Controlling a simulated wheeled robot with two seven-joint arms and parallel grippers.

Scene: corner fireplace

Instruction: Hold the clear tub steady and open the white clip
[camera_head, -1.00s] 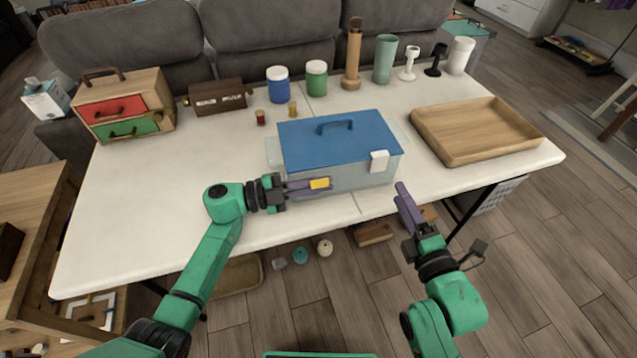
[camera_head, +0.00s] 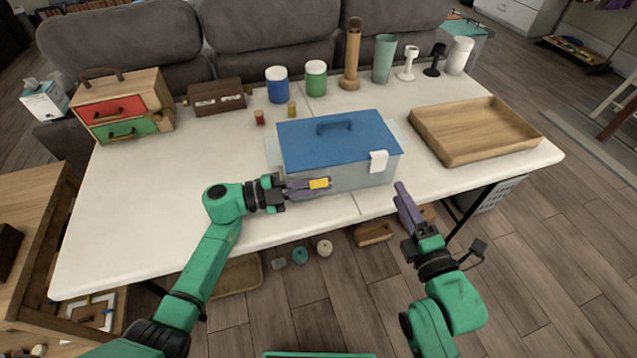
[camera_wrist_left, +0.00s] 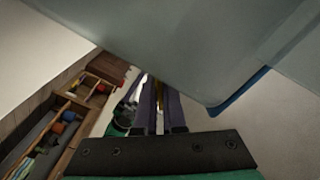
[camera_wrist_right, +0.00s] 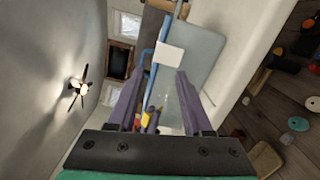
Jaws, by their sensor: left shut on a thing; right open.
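The clear tub (camera_head: 345,180) with a blue lid (camera_head: 340,140) and handle stands near the table's front edge. A white clip (camera_head: 379,161) sits at the front right of the lid edge; it also shows in the right wrist view (camera_wrist_right: 170,56). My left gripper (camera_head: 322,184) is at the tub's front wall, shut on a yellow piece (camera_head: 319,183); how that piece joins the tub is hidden. My right gripper (camera_head: 402,200) is open and empty, apart from the tub, to the right of and below the clip. In the right wrist view the clip appears beyond its fingers (camera_wrist_right: 158,85).
A wooden tray (camera_head: 470,130) lies right of the tub. Jars, cups and a tall wooden mill (camera_head: 352,60) line the back. A drawer box (camera_head: 122,105) stands at the back left. The table's left front (camera_head: 140,220) is clear.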

